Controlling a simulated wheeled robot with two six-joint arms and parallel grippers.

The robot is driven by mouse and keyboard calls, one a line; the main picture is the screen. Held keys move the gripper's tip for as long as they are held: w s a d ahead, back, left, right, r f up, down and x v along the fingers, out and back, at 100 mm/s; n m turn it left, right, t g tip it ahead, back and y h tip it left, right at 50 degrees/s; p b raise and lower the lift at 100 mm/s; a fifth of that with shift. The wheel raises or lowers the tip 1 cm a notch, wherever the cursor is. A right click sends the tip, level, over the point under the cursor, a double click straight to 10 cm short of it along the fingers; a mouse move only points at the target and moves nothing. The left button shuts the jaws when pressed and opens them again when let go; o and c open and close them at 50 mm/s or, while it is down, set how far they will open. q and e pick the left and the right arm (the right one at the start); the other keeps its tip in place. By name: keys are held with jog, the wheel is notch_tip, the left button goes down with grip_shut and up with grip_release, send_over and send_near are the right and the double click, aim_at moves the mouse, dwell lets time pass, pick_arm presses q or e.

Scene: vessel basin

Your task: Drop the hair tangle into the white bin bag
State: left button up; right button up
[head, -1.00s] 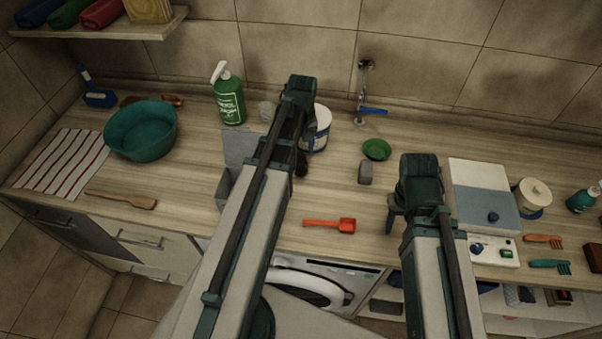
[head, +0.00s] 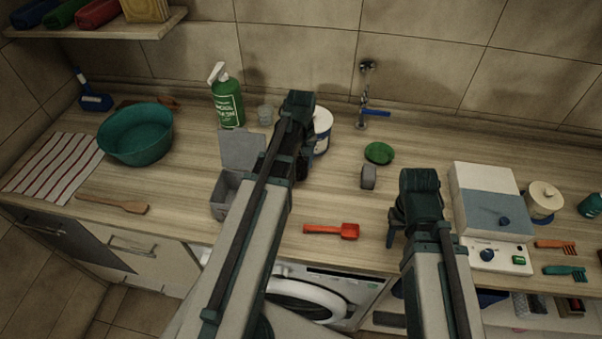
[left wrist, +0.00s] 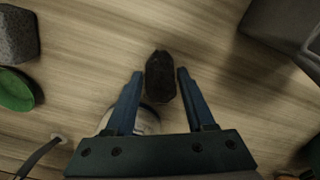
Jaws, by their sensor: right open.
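A dark lump, likely the hair tangle (left wrist: 161,78), shows in the left wrist view between the fingertips of my left gripper (left wrist: 160,72). Narrow gaps show on both sides, so the fingers are open around it. In the head view my left gripper (head: 301,168) points down over the counter, in front of a white tub (head: 322,131); its arm hides part of the area, and the lump is not clear there. My right gripper (head: 405,228) is open and empty, left of a white and blue box (head: 490,205). I cannot make out a white bin bag.
A grey box with a raised lid (head: 242,150) stands left of my left gripper. A teal basin (head: 136,137) and green bottle (head: 227,100) stand further left.

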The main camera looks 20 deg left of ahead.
pick_arm(q)
grip_shut()
jog(key=shift+r, duration=0.2)
pick_arm(e)
jog(key=shift+r, duration=0.25)
